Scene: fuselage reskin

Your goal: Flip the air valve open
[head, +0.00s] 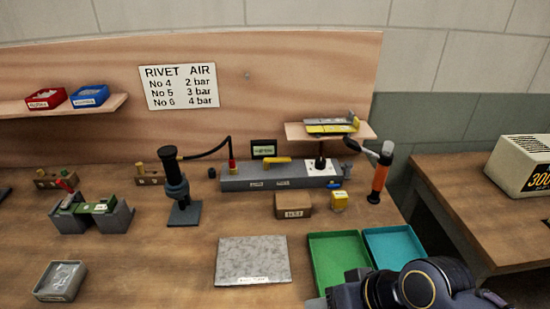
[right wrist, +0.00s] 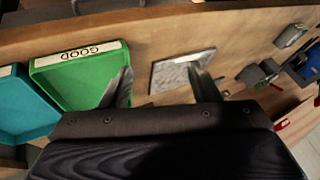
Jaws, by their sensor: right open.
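A yellow lever (head: 277,162), which looks like the air valve handle, lies roughly level along the top of a long grey unit (head: 262,181) at the back of the bench. A black hose (head: 208,150) with a red fitting joins the unit at its left end. My right gripper (right wrist: 160,85) is open and empty in the right wrist view. In the head view it is low at the right, by the front of the trays, well short of the lever; its fingertips are hard to make out there. The valve does not show clearly in the right wrist view. My left gripper is not in view.
A green tray (head: 338,262) and a teal tray (head: 395,246) lie near my right arm. A grey plate (head: 253,274) lies mid-bench. A brown box (head: 293,206), a yellow box (head: 339,201) and an orange-handled tool (head: 380,178) stand before or beside the unit.

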